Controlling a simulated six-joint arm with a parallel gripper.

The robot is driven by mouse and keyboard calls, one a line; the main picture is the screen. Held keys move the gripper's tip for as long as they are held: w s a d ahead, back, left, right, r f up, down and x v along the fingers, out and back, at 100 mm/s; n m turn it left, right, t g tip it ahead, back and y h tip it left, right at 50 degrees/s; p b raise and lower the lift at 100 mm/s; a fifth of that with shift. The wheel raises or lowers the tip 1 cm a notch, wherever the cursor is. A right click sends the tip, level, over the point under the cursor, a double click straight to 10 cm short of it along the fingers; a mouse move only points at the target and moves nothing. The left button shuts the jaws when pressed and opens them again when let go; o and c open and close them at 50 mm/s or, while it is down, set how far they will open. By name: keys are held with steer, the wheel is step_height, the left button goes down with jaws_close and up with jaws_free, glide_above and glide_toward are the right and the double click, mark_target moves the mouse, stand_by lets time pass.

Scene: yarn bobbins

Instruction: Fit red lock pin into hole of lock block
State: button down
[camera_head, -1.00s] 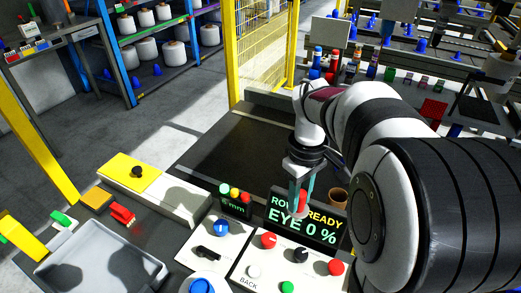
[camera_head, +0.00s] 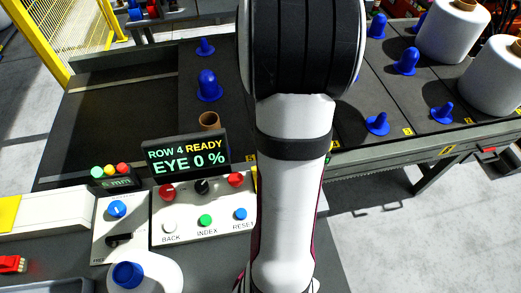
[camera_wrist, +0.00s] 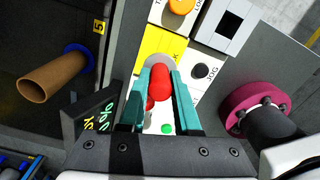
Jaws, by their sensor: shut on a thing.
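In the wrist view my gripper (camera_wrist: 161,72) points down at the panel, its teal fingers shut on the red lock pin (camera_wrist: 159,86). The pin's rounded red end shows between the fingers; its lower end is hidden. Beyond the fingertips is a yellow plate (camera_wrist: 160,43) with partly hidden black lettering and a round grey part (camera_wrist: 149,66), which may be the lock block. I cannot see its hole or tell whether the pin touches it. In the head view a yellow sliver (camera_head: 254,179) shows beside my arm, which hides my gripper and the pin.
The display (camera_head: 187,154) stands upright near the gripper, close to its left side in the wrist view. Around the yellow plate are a black knob (camera_wrist: 199,70), an orange knob (camera_wrist: 181,5) and a white block with a dark square opening (camera_wrist: 228,26).

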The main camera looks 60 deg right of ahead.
steer(key=shift+f, duration=0.1)
steer(key=shift+f, duration=2.05)
steer(key=shift+f, duration=0.2)
steer(key=c, duration=0.5)
jaws_free()
steer(key=shift+c, duration=0.2)
step_height(320, 180, up, 16)
steer(key=shift+w+f, duration=0.1)
